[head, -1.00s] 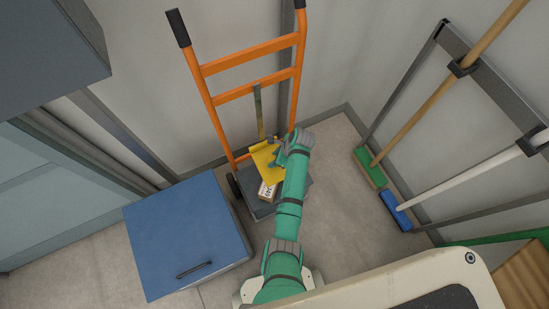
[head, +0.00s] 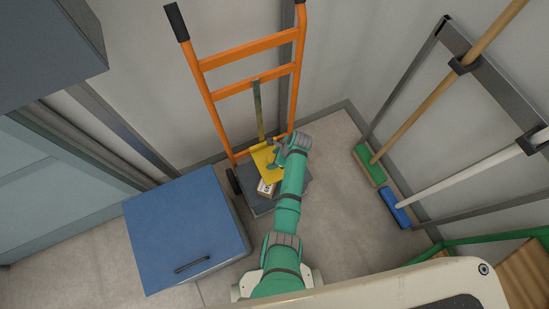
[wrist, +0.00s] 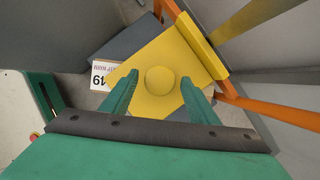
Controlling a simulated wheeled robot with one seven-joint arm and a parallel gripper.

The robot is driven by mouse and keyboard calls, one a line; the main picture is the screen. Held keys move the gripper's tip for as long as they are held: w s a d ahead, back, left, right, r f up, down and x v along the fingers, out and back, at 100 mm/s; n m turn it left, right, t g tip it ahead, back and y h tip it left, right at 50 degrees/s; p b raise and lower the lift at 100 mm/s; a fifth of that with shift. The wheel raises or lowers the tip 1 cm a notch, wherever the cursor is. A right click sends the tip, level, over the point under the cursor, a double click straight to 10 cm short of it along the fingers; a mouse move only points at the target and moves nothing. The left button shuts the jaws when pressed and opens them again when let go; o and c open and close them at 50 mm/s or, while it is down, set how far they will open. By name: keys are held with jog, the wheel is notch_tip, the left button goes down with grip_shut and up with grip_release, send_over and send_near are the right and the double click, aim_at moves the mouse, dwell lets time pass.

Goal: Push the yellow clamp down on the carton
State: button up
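The yellow clamp (head: 262,161) is a bent plate with a round knob (wrist: 161,80) on its top face. It sits on an upright bar at the front of the orange hand truck. The carton (head: 266,188), with a white printed label (wrist: 103,75), shows beside and below the clamp's edge. The clamp hides most of it, so I cannot tell whether they touch. My gripper (wrist: 158,92) is open over the clamp, one green finger on each side of the knob. Gaps show between fingers and knob. In the head view my arm partly hides the clamp.
The orange hand truck (head: 247,41) leans at the wall, with a dark deck (head: 258,206) under the carton. A blue cabinet (head: 185,232) stands to the left. A green broom (head: 370,166) and a blue broom (head: 394,208) stand at right. Floor between is clear.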

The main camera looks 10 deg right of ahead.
jog(key=shift+r, duration=0.1)
jog(key=v, duration=1)
jog(key=shift+d+r, duration=0.25)
jog(key=shift+s, duration=0.15)
